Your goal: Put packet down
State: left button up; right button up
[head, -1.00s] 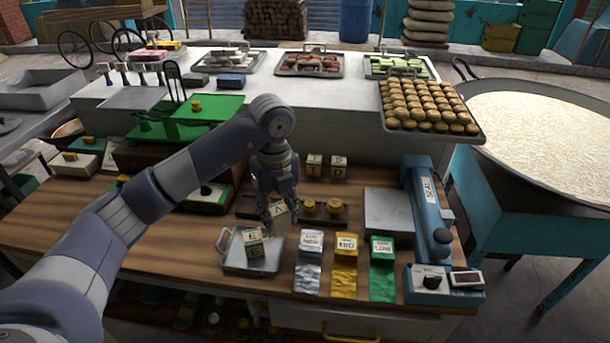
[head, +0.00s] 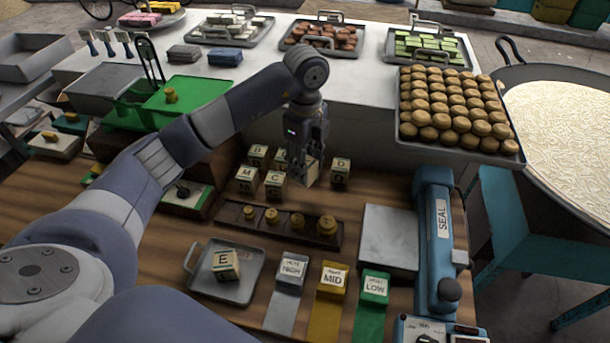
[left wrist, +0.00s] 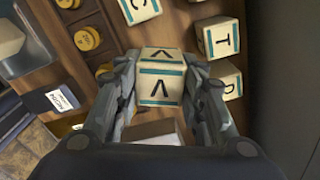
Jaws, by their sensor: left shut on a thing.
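My left gripper (head: 305,165) is shut on a cream packet (head: 310,176) with a blue band, at the back of the wooden counter among other lettered packets. In the left wrist view the held packet (left wrist: 160,88) sits between both fingers, with a letter like V or inverted A on two faces. I cannot tell whether it touches the counter. Packets B (head: 258,155), M (head: 246,179) and C (head: 274,183) stand to its left, and D (head: 341,171) to its right. Packet E (head: 227,265) lies on a small metal tray (head: 248,289). My right gripper is out of view.
A dark rack with brass weights (head: 298,221) lies in front of the packets. A blue sealer (head: 437,235) and grey plate (head: 390,237) stand right. A green scale (head: 185,95) stands left.

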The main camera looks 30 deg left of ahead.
pick_arm(q)
jog(key=f, duration=0.3)
jog(key=shift+s+f+p, duration=0.15)
jog(key=shift+s+p, duration=0.05)
jog(key=shift+p, duration=0.2)
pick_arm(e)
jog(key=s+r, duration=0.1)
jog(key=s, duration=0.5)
pick_arm(q)
notch_tip(320, 180, down, 4)
jog(key=shift+w+r+p, duration=0.15)
jog(key=shift+p, duration=0.35)
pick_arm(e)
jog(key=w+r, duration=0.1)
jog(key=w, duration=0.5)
pick_arm(q)
jog(key=o, duration=1.2)
jog(key=shift+c, duration=0.2)
jog(key=shift+r, duration=0.1)
notch_tip(320, 180, up, 10)
jog(key=b, duration=0.3)
jog(key=shift+r, duration=0.9)
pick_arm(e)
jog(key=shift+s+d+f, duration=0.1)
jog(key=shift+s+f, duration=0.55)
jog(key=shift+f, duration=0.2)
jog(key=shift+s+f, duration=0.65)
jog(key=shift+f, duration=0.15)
